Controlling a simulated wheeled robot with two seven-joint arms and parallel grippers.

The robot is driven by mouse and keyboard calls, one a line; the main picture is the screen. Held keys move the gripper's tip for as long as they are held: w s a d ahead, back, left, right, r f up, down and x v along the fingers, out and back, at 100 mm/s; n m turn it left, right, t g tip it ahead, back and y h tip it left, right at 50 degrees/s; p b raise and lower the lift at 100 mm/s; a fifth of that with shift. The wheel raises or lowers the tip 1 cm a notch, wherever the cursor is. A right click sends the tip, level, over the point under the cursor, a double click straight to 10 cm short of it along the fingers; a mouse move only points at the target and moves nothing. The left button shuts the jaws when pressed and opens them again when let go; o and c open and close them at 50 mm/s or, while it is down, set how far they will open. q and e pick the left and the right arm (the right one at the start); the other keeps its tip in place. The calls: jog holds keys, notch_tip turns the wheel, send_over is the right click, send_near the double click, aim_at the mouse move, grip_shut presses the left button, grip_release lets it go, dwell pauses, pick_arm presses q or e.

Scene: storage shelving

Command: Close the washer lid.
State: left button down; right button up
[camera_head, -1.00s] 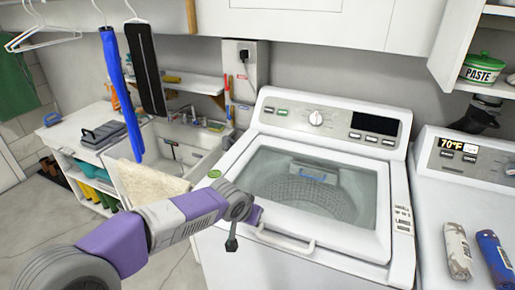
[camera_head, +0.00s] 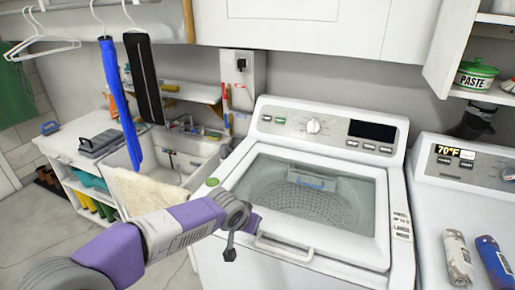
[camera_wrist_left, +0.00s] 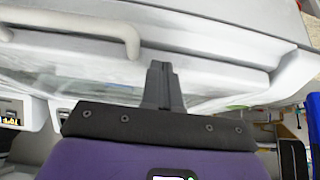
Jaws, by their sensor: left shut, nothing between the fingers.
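The white washer (camera_head: 240,262) stands in the middle of the head view. Its lid (camera_head: 325,246), with a large clear pane and a front handle (camera_head: 284,250), lies down over the opening, with the drum showing through the pane. I cannot tell whether a small gap is left under it. My left arm reaches to the lid's front left; its fingertips are hidden in the head view. In the left wrist view, my left gripper (camera_wrist_left: 160,72) is shut and empty, its tips by the lid's front rim, beside the handle (camera_wrist_left: 85,30). Contact is unclear. My right gripper is out of view.
A second appliance (camera_head: 432,205) with two rolled packages (camera_head: 457,257) on top stands close on the right. A sink (camera_head: 185,165) and shelf unit (camera_head: 62,148) are at left. Wall cabinets (camera_head: 320,45) hang above the washer. Hangers with garments (camera_head: 120,100) hang at upper left.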

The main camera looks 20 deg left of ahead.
pick_arm(q)
jog(key=shift+s+f, duration=0.3)
jog(key=shift+f, duration=0.3)
jog(key=w+p+v, duration=0.1)
jog(key=p+v, duration=0.4)
jog(key=v, duration=0.8)
jog(key=shift+s+r+p, duration=0.25)
jog(key=shift+r+p, duration=0.05)
jog(key=shift+r, duration=0.35)
